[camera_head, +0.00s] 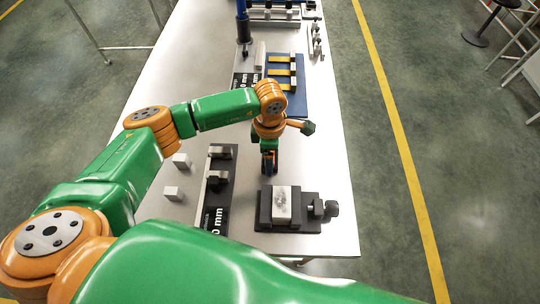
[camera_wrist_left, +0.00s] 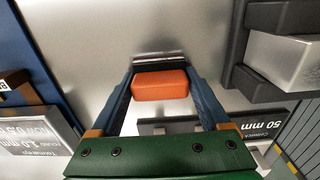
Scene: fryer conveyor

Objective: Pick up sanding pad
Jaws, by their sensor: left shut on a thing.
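The sanding pad (camera_wrist_left: 160,85) is an orange-red block with rounded edges in the left wrist view. It sits between the two fingertips of my left gripper (camera_wrist_left: 161,84), which is shut on it. A dark grey strip shows just beyond the pad; I cannot tell if it is part of the pad or a shadow. In the head view my left gripper (camera_head: 268,165) points down over the pale table, behind the dark vise. Whether the pad touches the table is unclear. My right gripper is not in view.
A dark vise (camera_head: 310,207) holds a light metal block. A blue mat (camera_head: 298,100) with yellow-marked strips lies behind. The right table edge is close to the vise.

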